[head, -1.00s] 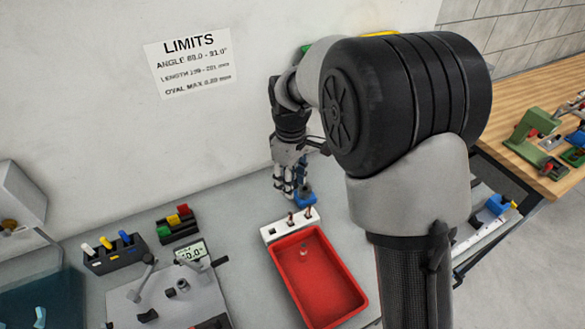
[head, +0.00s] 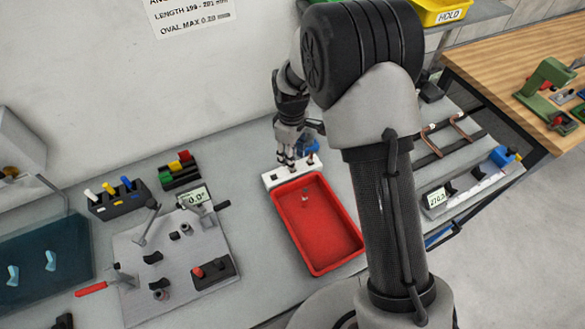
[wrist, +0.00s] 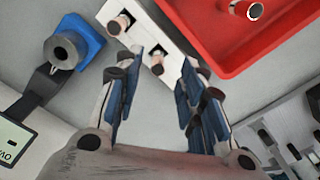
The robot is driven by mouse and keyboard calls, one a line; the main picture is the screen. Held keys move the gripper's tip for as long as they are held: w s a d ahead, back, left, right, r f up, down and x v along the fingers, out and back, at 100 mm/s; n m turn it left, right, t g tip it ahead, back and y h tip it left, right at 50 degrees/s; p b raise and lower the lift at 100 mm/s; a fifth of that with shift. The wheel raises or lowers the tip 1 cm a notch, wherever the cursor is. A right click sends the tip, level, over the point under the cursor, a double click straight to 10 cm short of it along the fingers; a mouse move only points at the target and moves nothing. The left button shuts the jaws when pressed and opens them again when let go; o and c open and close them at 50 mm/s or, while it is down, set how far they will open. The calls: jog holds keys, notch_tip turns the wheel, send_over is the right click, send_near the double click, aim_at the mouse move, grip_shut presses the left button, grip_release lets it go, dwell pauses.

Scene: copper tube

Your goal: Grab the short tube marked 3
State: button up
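A white rack (head: 271,181) stands against the back side of the red tray, below my gripper (head: 286,160). In the wrist view the rack (wrist: 176,40) holds one short copper tube (wrist: 124,21) near its upper left end. Another short tube (wrist: 157,62) stands in the middle of the rack. My gripper (wrist: 162,60) is open, its blue-padded fingers on either side of the middle tube, with no clear contact. The right finger covers the far end of the rack. No number marks are readable, so I cannot tell which tube is 3.
The red tray (head: 318,258) has a small tube (head: 305,197) inside. A blue-based gauge (wrist: 68,52) stands close left of my gripper in the wrist view. A fixture plate (head: 180,245) and peg blocks (head: 120,204) lie to the left; a measuring station (head: 470,188) lies right.

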notch_tip(320, 180, down, 5)
jog(key=shift+w+b, duration=0.15)
jog(key=shift+b, duration=0.35)
jog(key=shift+r, duration=0.1)
grip_shut()
